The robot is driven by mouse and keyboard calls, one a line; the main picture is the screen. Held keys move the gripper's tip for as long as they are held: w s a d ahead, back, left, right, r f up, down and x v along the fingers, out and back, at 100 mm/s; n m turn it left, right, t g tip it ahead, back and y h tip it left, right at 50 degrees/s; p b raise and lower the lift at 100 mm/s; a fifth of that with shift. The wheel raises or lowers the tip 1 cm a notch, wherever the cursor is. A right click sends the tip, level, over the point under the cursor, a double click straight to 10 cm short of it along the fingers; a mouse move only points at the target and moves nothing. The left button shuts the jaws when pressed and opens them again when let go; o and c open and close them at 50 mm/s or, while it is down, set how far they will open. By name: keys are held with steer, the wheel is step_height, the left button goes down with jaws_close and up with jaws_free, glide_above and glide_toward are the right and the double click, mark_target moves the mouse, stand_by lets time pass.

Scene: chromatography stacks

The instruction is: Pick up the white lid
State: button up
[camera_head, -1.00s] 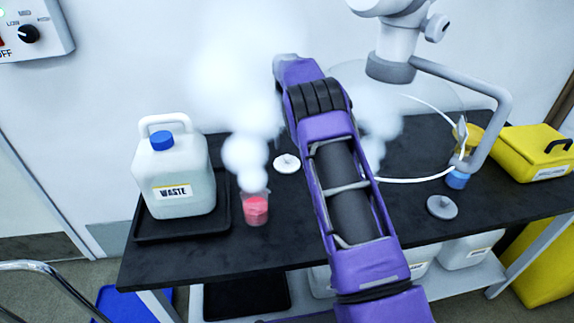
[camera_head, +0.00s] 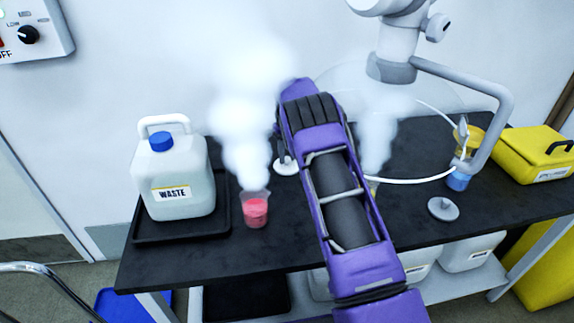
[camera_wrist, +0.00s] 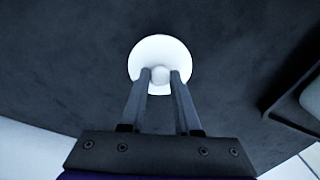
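The white lid (camera_wrist: 158,50) is a round disc with a small knob in the middle, seen from above against the dark tabletop in the wrist view. In the head view the lid (camera_head: 284,166) lies behind the pink beaker, partly covered by my purple arm. My gripper (camera_wrist: 161,74) reaches over the lid, its two fingers apart with the knob between their tips. I cannot tell whether the tips touch the knob. In the head view my arm hides the gripper.
A steaming beaker of pink liquid (camera_head: 255,210) stands left of my arm. A waste jug (camera_head: 180,180) stands in a black tray (camera_head: 140,232). A grey lid (camera_head: 443,209) lies to the right, near a yellow case (camera_head: 530,155). A jointed extraction arm (camera_head: 392,60) hangs above.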

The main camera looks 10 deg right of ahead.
jaws_close()
steer(key=shift+r, duration=0.1)
